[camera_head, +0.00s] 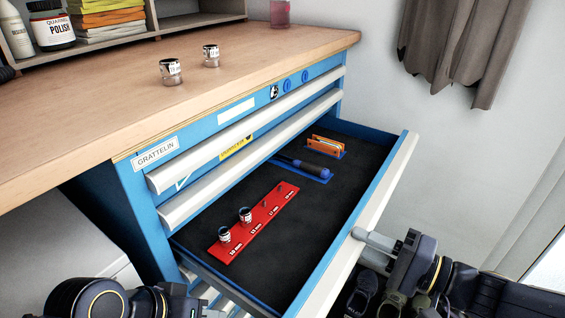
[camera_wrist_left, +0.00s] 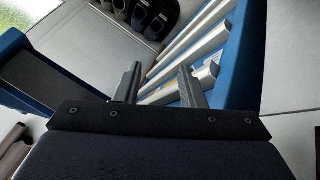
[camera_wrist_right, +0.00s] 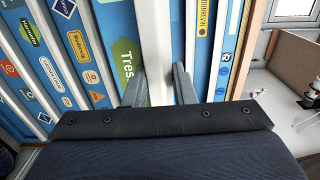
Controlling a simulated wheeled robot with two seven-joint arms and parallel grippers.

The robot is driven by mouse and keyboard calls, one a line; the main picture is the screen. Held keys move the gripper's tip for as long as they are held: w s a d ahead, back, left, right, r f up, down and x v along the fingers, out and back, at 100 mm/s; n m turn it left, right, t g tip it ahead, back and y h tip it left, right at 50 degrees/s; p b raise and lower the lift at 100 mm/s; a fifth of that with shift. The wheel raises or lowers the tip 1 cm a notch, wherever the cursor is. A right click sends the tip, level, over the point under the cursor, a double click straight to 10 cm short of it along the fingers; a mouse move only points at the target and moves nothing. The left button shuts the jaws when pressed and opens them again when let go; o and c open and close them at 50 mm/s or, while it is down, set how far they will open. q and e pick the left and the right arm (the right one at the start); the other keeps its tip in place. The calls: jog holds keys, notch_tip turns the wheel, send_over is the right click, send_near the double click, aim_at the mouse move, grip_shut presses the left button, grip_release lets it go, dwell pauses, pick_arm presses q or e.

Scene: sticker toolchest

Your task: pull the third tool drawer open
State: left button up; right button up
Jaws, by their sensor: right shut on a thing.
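The third tool drawer (camera_head: 350,205) of the blue chest stands pulled far out, its dark-lined inside showing. My right gripper (camera_head: 358,235) is shut on the drawer's pale handle rail (camera_head: 385,186). In the right wrist view the rail (camera_wrist_right: 156,60) runs between the fingers (camera_wrist_right: 160,90). My left gripper is at the bottom left of the head view, mostly cut off. In the left wrist view its fingers (camera_wrist_left: 160,88) are apart with nothing between them, near the chest's side. The two drawers above (camera_head: 240,150) are shut.
In the drawer lie a red socket holder (camera_head: 255,225) with two sockets, a blue-handled tool (camera_head: 302,168) and an orange item (camera_head: 326,146). Two metal sockets (camera_head: 171,72) stand on the wooden bench top (camera_head: 90,110). A curtain (camera_head: 450,50) hangs at the right.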

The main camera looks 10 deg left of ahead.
jog(key=v, duration=0.7)
dwell(0.3)
dwell(0.5)
jog(key=o, duration=1.4)
jog(key=shift+o, duration=0.2)
jog(key=shift+v, duration=2.95)
